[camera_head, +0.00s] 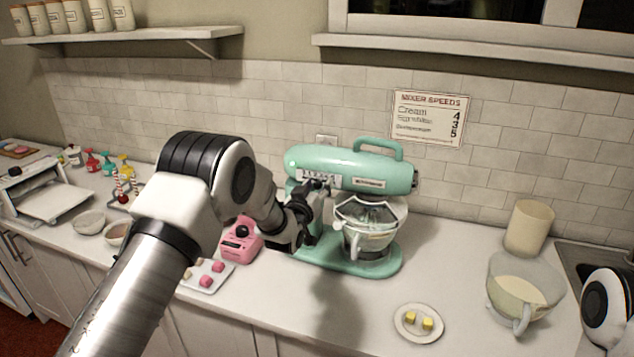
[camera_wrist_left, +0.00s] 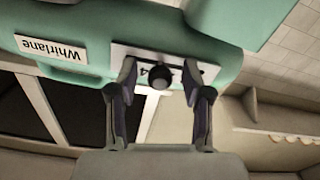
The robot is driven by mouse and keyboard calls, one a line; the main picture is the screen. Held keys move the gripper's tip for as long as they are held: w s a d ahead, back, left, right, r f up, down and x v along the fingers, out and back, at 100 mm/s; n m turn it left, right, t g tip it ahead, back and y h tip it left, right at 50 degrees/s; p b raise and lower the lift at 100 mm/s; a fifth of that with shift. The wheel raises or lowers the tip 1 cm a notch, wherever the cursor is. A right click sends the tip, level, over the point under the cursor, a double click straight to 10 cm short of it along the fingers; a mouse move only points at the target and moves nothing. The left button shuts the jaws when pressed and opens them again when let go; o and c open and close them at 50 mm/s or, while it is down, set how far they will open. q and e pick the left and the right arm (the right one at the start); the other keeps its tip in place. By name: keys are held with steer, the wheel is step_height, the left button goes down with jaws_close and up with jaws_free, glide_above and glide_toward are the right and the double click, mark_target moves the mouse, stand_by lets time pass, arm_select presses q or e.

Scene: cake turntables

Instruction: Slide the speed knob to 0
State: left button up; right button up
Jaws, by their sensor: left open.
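A mint green stand mixer (camera_head: 375,172) stands on the counter with a bowl (camera_head: 368,236) under its head. The round black speed knob (camera_wrist_left: 160,77) sits on a white slotted plate (camera_wrist_left: 135,53) on the mixer's side. The plate also shows in the head view (camera_head: 311,174), partly hidden by my gripper. My left gripper (camera_head: 317,184) is at the plate. In the wrist view its open fingers (camera_wrist_left: 160,80) stand one on each side of the knob, with gaps between them and it. My right gripper is out of view.
A pink scale-like device (camera_head: 240,243) and a tray with pink pieces (camera_head: 207,278) are near my left forearm. A plate with yellow pieces (camera_head: 410,333) and a glass jug (camera_head: 523,289) stand to the right. A mixer speeds sign (camera_head: 428,117) hangs behind.

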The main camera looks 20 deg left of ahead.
mark_target(303, 176)
arm_select(q)
jaws_close()
steer(key=shift+a+f+b, duration=0.1)
steer(key=shift+a+b, duration=0.15)
steer(key=shift+b, duration=0.1)
steer(key=a+b, duration=0.3)
steer(key=a, duration=0.1)
steer(key=shift+w+a, duration=0.1)
steer(key=shift+a, duration=0.25)
steer(key=shift+d+r, duration=0.15)
steer(key=shift+r, duration=0.05)
jaws_free()
steer(key=shift+a+f, duration=0.1)
steer(key=shift+a, duration=0.2)
steer(key=shift+d, duration=0.1)
